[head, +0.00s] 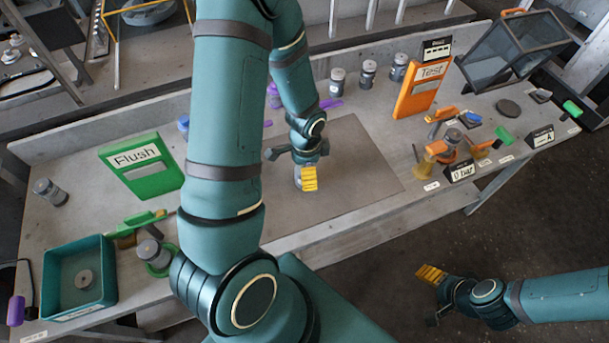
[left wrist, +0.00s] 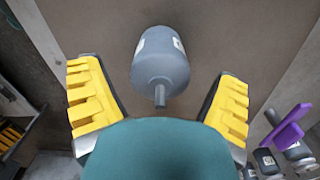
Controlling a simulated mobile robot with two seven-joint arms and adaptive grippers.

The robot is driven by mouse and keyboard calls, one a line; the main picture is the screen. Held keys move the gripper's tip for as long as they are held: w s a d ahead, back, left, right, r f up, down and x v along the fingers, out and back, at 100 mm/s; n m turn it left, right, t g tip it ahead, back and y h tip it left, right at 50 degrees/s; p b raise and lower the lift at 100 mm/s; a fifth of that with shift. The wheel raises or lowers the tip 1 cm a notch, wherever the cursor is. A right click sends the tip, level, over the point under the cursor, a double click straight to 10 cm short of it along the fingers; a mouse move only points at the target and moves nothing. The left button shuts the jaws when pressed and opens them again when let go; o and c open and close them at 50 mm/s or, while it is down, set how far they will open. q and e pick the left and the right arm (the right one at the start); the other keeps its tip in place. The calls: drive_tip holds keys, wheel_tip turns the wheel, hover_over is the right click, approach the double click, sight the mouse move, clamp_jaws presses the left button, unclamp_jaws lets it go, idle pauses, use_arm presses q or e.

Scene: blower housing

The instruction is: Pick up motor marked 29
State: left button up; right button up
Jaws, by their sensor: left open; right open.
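A grey cylindrical motor (left wrist: 160,68) with a white label and a thin shaft lies or stands on the brown mat; its number is not readable. In the left wrist view it is between and slightly beyond the yellow fingers of my left gripper (left wrist: 160,100), which is open, with a gap on each side. In the head view my left gripper (head: 308,178) is low over the mat (head: 350,165), and the motor there is mostly hidden behind it. My right gripper (head: 432,276) is open and empty, out over the floor in front of the bench.
A green Flush sign (head: 141,172), an orange Test sign (head: 421,90) and a teal tray (head: 53,270) stand around. The mat's right half is clear.

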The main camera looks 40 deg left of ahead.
use_arm(q)
drive_tip(key=shift+f, duration=0.3)
drive_tip(key=c, duration=1.4)
drive_tip(key=shift+r, duration=0.1)
